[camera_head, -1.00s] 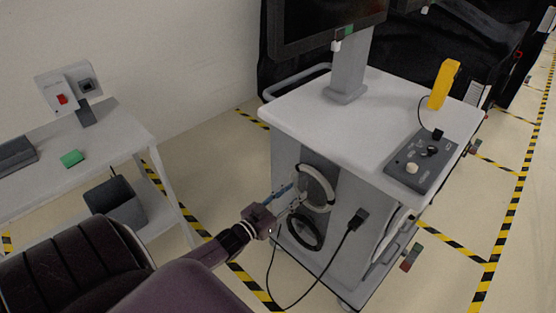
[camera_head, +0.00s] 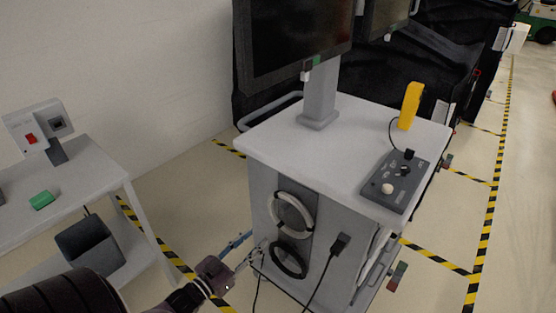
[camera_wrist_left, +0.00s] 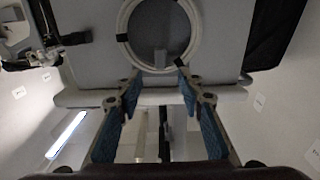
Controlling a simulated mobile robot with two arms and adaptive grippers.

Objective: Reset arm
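My left gripper (camera_head: 251,245) is beside the lower left of the grey cart's front, with its blue-padded fingers spread. In the left wrist view it is open (camera_wrist_left: 160,78), with nothing between its fingers. A white cable coil (camera_head: 292,213) hangs on the cart front, above and right of the gripper. The coil also shows in the left wrist view (camera_wrist_left: 124,35), beyond the fingertips. A black coil (camera_head: 288,258) hangs below it, close to the fingertips in the head view; I cannot tell whether they touch. My right gripper is not in view.
The cart top (camera_head: 270,148) carries a monitor (camera_head: 290,40), a yellow handheld device (camera_head: 410,105) and a control panel (camera_head: 396,180). A white side table (camera_head: 95,170) with a green block (camera_head: 41,200) stands left. Open floor with striped tape lies between.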

